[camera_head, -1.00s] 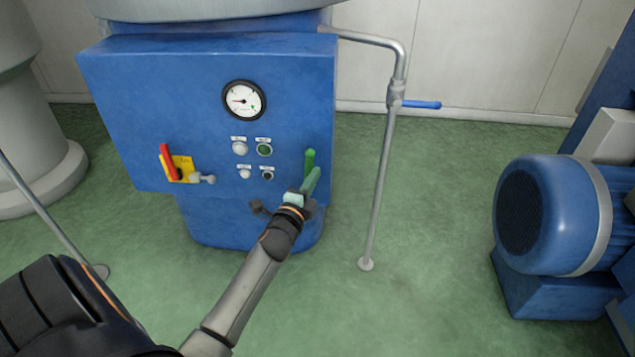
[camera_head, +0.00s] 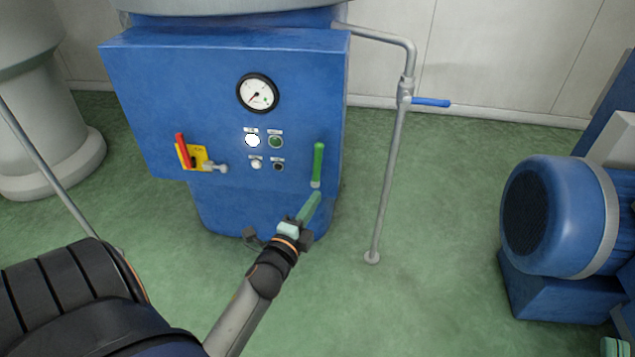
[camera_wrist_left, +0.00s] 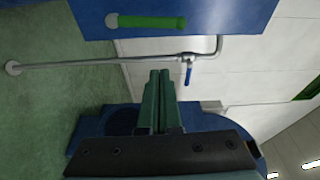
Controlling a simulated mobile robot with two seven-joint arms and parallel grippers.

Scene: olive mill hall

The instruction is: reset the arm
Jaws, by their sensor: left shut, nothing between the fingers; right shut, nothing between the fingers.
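My left gripper (camera_head: 312,202) is shut and empty, in front of the lower right of the blue machine cabinet (camera_head: 215,105). Its green fingers point up, and their tips appear just below the green lever (camera_head: 318,165), which stands upright on the cabinet front. In the left wrist view my left gripper (camera_wrist_left: 158,90) shows both fingers together, with a gap to the green lever (camera_wrist_left: 150,21). The green tip of my right gripper (camera_head: 615,347) just shows at the bottom right corner; the rest is out of frame.
The cabinet has a gauge (camera_head: 257,93), a lit white lamp (camera_head: 252,140), several small buttons and a red handle (camera_head: 182,150) on a yellow plate. A pipe (camera_head: 388,185) with a blue valve handle (camera_head: 431,102) stands right of it. A blue motor (camera_head: 555,215) stands further right; green floor between is clear.

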